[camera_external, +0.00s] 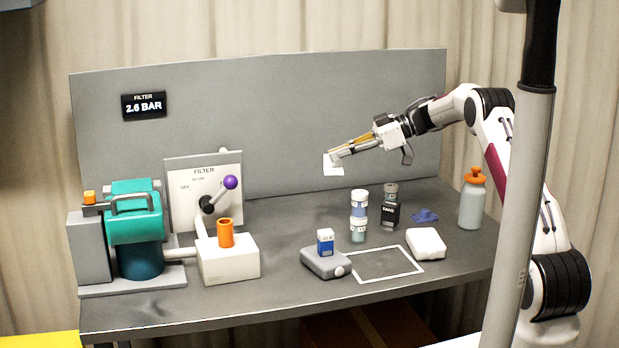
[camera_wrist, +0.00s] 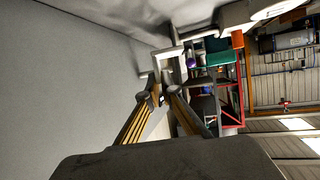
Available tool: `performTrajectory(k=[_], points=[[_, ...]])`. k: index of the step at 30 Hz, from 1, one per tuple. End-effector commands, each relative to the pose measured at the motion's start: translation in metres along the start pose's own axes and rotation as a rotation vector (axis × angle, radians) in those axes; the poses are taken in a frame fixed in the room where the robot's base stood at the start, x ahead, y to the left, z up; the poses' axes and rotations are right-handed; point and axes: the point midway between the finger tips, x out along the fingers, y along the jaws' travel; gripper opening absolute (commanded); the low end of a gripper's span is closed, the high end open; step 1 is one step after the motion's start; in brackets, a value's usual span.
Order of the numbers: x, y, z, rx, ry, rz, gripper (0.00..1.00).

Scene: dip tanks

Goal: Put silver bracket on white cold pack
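My gripper (camera_external: 339,157) is raised above the bench in front of the grey back panel, pointing left and slightly down. Its fingers also show in the wrist view (camera_wrist: 163,92), close together at the tips. A pale flat piece, which looks like the silver bracket (camera_external: 333,170), shows at the fingertips; its exact shape and the grip on it are hard to make out. The white cold pack (camera_external: 426,243) lies flat on the bench at the right, well below and to the right of my gripper. Its top looks bare.
A white-outlined area (camera_external: 392,277) lies left of the cold pack. A grey pack (camera_external: 325,263) carries a blue box. Stacked jars (camera_external: 358,216), a dark bottle (camera_external: 390,215), a blue part (camera_external: 425,215) and a sports bottle (camera_external: 472,200) stand nearby. The teal pump (camera_external: 135,222) is left.

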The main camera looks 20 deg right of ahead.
Motion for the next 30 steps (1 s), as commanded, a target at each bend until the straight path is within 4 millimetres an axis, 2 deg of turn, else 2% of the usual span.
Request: performTrajectory(k=[3, 11, 23, 30], points=[[-0.007, 0.0, -0.018, -0.004, 0.001, 0.001, 0.0], [-0.019, 0.0, -0.046, -0.002, 0.0, 0.0, 0.0], [-0.047, -0.008, -0.034, 0.006, -0.007, 0.015, 0.0], [-0.074, -0.018, -0.024, 0.013, -0.012, 0.029, 0.0]])
